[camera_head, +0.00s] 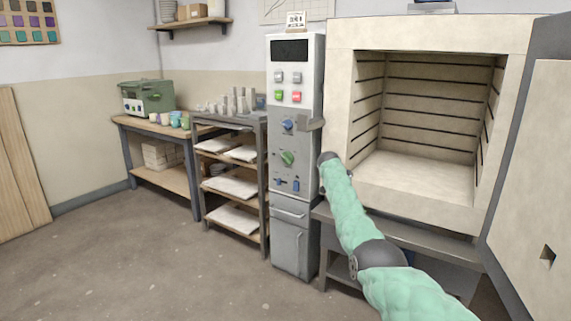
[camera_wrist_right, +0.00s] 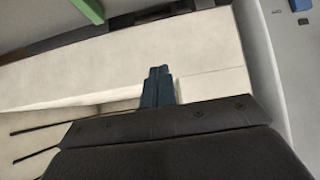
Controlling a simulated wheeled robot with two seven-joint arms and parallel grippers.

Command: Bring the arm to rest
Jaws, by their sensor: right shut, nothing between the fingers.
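My right arm, in a mint green cover with dark joints, reaches in from the lower right of the head view. It extends up and forward across the front of the open kiln (camera_head: 345,190), with its wrist end beside the grey control cabinet (camera_head: 283,190). In the right wrist view my right gripper (camera_wrist_right: 158,72) shows as two dark blue fingers closed together with nothing between them. Pale kiln surfaces lie behind the fingers. In the head view the fingers cannot be made out clearly. My left gripper is in neither view.
The kiln chamber (camera_head: 425,175) is empty, and its door (camera_head: 530,160) stands open at right. A shelf rack (camera_head: 265,190) with pale slabs and a wooden workbench (camera_head: 150,127) with a green machine (camera_head: 147,97) stand to the left. The floor (camera_head: 150,265) in front is clear.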

